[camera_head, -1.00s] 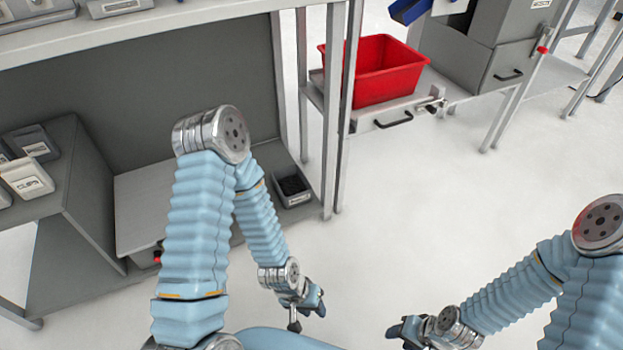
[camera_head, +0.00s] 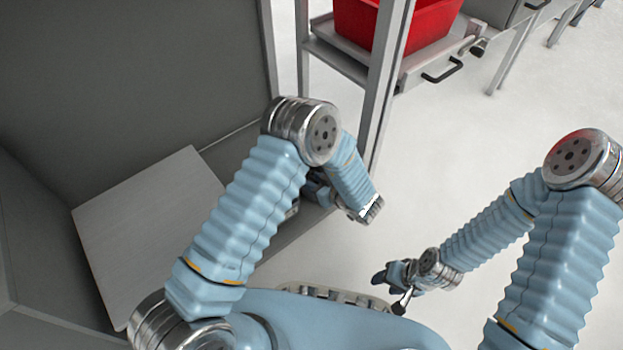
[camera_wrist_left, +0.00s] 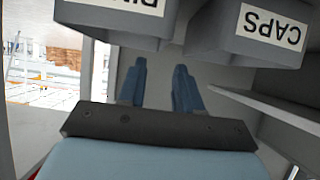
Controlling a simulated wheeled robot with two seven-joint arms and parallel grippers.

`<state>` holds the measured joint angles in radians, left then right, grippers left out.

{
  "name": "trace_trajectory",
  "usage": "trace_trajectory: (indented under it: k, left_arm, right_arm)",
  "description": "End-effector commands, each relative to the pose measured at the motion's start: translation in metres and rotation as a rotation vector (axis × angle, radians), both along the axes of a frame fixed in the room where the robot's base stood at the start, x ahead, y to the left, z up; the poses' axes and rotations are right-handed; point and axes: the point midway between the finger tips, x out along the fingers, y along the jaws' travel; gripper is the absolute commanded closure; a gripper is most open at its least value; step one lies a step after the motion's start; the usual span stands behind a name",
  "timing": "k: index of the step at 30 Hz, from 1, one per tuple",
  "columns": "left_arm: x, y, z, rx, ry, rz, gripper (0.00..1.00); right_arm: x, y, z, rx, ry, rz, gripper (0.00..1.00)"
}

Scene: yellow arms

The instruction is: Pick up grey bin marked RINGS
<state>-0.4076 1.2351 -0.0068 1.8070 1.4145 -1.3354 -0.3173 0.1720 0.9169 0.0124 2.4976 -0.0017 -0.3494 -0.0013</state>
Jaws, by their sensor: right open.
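In the left wrist view two grey bins hang upside down at the top. The right one has a white label reading CAPS (camera_wrist_left: 270,45). The left bin (camera_wrist_left: 110,30) has a label cut off by the frame edge, so I cannot tell whether it says RINGS. My left gripper (camera_wrist_left: 157,78) is open, its two blue fingers apart with nothing between them, pointing toward the space by the bins. In the head view it is mostly hidden behind my left arm. My right gripper (camera_head: 389,290) is open and empty over the floor. No RINGS label is readable.
A grey bench with side panels and a pale board (camera_head: 150,225) is at the left. A metal post (camera_head: 385,90) stands close to my left forearm. A red crate (camera_head: 425,25) sits on a shelf behind.

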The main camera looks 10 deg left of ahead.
Motion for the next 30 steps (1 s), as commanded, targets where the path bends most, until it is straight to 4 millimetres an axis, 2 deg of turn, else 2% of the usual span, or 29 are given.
trace_trajectory:
  k: [3, 13, 19, 27, 30]
  left_arm:
    - [0.012, 0.017, -0.013, 0.0, 0.0, 0.002, 0.66]
    - [0.026, 0.038, -0.028, -0.001, 0.0, 0.001, 0.66]
    - [0.04, 0.061, -0.045, -0.001, 0.0, 0.001, 0.66]
    - [0.046, 0.066, -0.047, -0.002, 0.0, -0.002, 0.66]
    - [0.045, 0.066, -0.047, -0.002, 0.0, -0.002, 0.8]
  right_arm:
    - [0.0, -0.001, -0.007, -0.001, 0.0, -0.001, 0.51]
    - [0.0, -0.001, -0.014, -0.001, -0.002, -0.002, 0.51]
    - [0.001, -0.001, -0.024, -0.002, -0.004, -0.004, 0.51]
    - [0.001, -0.001, -0.024, -0.002, -0.005, -0.004, 0.51]
    - [0.001, -0.001, -0.024, -0.002, -0.005, -0.004, 0.51]
